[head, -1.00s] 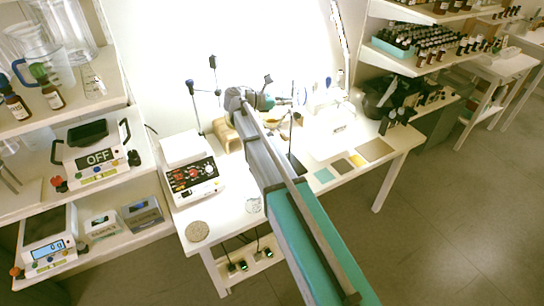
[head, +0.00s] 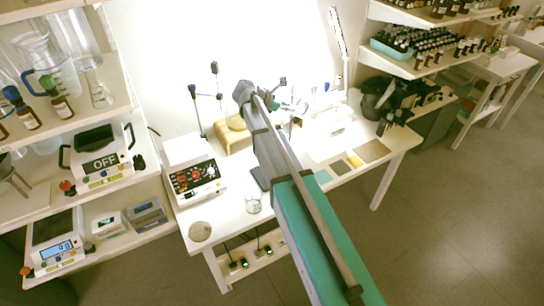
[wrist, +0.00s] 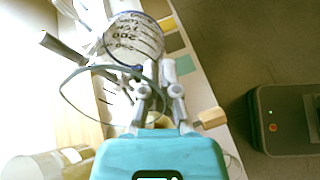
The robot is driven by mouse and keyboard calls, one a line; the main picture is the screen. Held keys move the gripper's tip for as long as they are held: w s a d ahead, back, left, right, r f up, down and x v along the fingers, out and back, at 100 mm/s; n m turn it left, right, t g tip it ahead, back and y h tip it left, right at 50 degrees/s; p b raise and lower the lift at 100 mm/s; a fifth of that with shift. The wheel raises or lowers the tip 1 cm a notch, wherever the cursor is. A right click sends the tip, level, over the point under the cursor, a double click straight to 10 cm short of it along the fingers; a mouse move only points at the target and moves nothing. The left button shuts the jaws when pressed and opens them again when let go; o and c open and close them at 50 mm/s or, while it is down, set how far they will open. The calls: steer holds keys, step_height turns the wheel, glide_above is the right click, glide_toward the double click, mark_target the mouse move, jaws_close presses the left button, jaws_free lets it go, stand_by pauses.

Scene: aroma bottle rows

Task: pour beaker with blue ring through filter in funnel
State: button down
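In the wrist view, a clear glass beaker (wrist: 127,40) with dark printed graduations and a bluish rim lies at the tips of my gripper (wrist: 153,70). The fingers appear closed on its wall, and the beaker is tilted. A thin dark loop (wrist: 64,82), perhaps a funnel rim or support ring, shows left of the fingers; whether it touches the beaker is unclear. In the head view, my gripper (head: 287,106) is small and partly hidden by my arm, above the back of the table, among glassware. The filter cannot be made out.
Another clear beaker (head: 253,203) stands on the white table (head: 228,222) near its front edge. Coloured squares (head: 354,161) lie at the right. A dark stand rod (head: 219,85) rises behind the hotplate.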

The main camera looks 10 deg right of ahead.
mark_target(303, 108)
steer(key=shift+d+y+p, duration=0.35)
steer(key=shift+y+p, duration=0.35)
steer(key=shift+p, duration=0.1)
steer(key=shift+f+y, duration=0.15)
steer(key=shift+y, duration=0.15)
steer(key=shift+d, duration=0.1)
steer(key=shift+d+r+y+p, duration=0.3)
steer(key=shift+y+p, duration=0.2)
steer(key=shift+p, duration=0.6)
steer(key=d+y+p, duration=0.1)
steer(key=y+p, duration=0.1)
steer(key=d+r+y+p, duration=0.1)
steer(key=y+p, duration=0.1)
steer(key=p, duration=0.1)
steer(key=shift+w+d+g, duration=0.1)
steer(key=shift+d+g, duration=0.15)
steer(key=shift+g, duration=0.05)
steer(key=shift+y, duration=0.4)
